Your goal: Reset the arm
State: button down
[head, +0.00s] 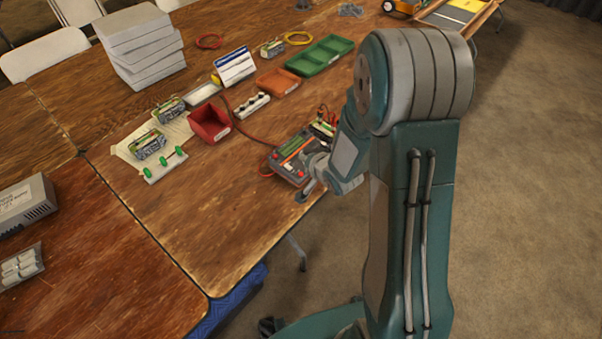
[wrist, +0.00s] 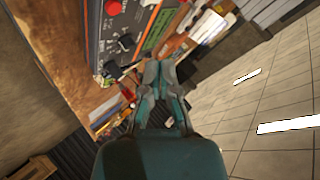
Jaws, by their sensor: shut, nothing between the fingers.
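My gripper (wrist: 158,75) shows in the wrist view with its fingers together and nothing between them. In the head view my teal and grey arm rises at the right, and its gripper end (head: 308,190) points down near the table's front edge, beside the dark charger box (head: 290,158). The charger box, with a red knob, black knobs and a green strip, also shows near the top of the wrist view (wrist: 112,35). I cannot tell from the head view whether the gripper touches the box or the table.
A grey unit (head: 24,207) sits at far left. Open floor (head: 535,180) lies at right.

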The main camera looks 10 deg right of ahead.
dwell(0.7)
jog(key=s+d+r+n+g+h, duration=0.15)
jog(key=s+r, duration=0.25)
jog(key=r, duration=0.4)
jog(key=s+d+r+n+h, duration=0.1)
jog(key=s+r+n+h, duration=0.1)
jog(key=s+r, duration=0.35)
jog(key=s+a+r+n+g, duration=0.1)
jog(key=s+r, duration=0.4)
jog(key=s, duration=0.3)
jog(key=s+a+r+n+g, duration=0.1)
jog(key=s+r+n+g, duration=0.1)
jog(key=s+r, duration=0.3)
jog(key=s, duration=0.4)
jog(key=shift+s+a+y, duration=0.15)
jog(key=shift+a+y, duration=0.2)
